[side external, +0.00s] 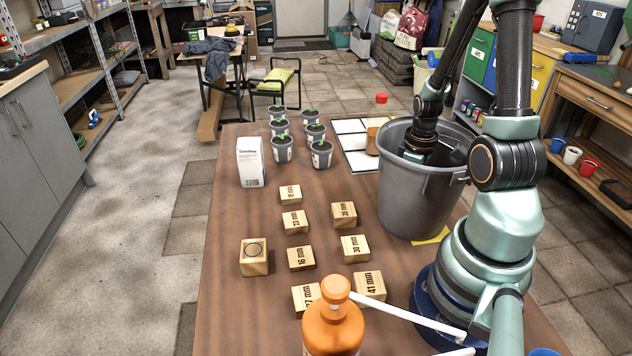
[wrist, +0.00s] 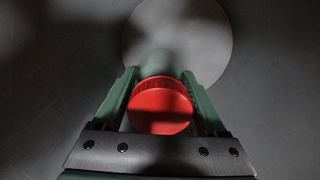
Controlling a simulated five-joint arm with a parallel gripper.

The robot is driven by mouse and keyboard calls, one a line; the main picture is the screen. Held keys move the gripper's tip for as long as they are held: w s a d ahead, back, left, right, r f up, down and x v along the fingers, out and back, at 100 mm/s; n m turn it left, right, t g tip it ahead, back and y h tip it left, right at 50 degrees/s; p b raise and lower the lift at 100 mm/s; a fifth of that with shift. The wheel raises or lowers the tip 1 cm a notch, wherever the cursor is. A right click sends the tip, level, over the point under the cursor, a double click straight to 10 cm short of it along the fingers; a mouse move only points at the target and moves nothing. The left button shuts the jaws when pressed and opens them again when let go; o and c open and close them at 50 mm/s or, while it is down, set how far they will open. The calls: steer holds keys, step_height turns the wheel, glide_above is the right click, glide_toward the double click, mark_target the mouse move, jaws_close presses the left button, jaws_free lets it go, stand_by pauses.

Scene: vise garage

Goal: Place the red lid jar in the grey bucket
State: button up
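The grey bucket (side external: 420,200) stands upright at the right of the wooden table. My gripper is lowered into it, and its fingers are hidden by the bucket wall in the side view. In the wrist view, my gripper (wrist: 160,76) has its two green fingers on either side of the red lid jar (wrist: 162,108). It appears shut on the jar. The red lid faces the camera, and part of the greenish body shows beyond it. The bucket's round floor (wrist: 205,25) is beyond the fingertips. I cannot tell whether the jar touches it.
Several numbered wooden blocks (side external: 301,258) stand on the table left of the bucket. Potted seedlings (side external: 282,150), a white box (side external: 250,162) and a white tiled tray (side external: 352,150) are behind. Another red top (side external: 381,98) shows above the tray. An orange bottle (side external: 333,325) stands in front.

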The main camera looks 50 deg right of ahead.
steer(key=shift+o, duration=0.4)
steer(key=shift+r, duration=0.15)
step_height(320, 180, up, 12)
steer(key=shift+r, duration=0.1)
stand_by(0.4)
